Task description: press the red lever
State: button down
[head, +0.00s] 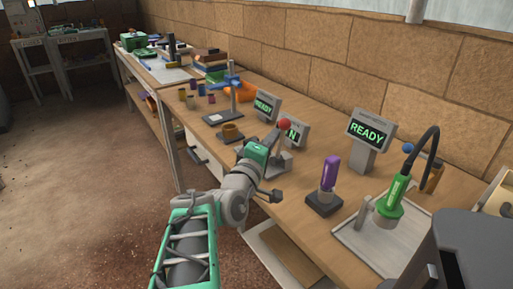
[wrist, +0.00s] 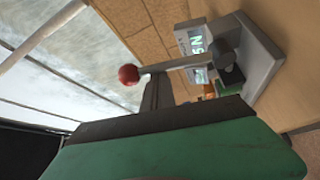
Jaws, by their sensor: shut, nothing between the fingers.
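The red lever has a red ball knob (head: 284,125) on a grey arm above a grey base (head: 283,165) on the workbench. In the wrist view the red knob (wrist: 128,75) is left of centre, and its arm runs right to the grey base (wrist: 262,62). My gripper (head: 273,137) is shut and empty, with its tips close to the lever just beside the knob. In the wrist view the dark fingers of my gripper (wrist: 155,88) end at the lever arm near the knob. I cannot tell whether they touch it. My gripper partly hides the lever's base.
A screen (head: 294,131) reading partly "N" stands behind the lever. A purple-handled tool (head: 329,173) in a dark base is to the right, before a green lamp-like tool (head: 393,196). A brown cup (head: 231,132) and a grey stand (head: 233,98) are left of the lever.

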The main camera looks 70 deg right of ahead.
jog(key=m+b, duration=0.1)
jog(key=b, duration=0.1)
jog(key=s+a+m+h+b, duration=0.1)
jog(key=b, duration=0.1)
jog(key=shift+s+f+g, duration=0.2)
jog(key=shift+f+g, duration=0.1)
jog(key=shift+g, duration=0.1)
jog(key=shift+m, duration=0.3)
jog(key=shift+r, duration=0.15)
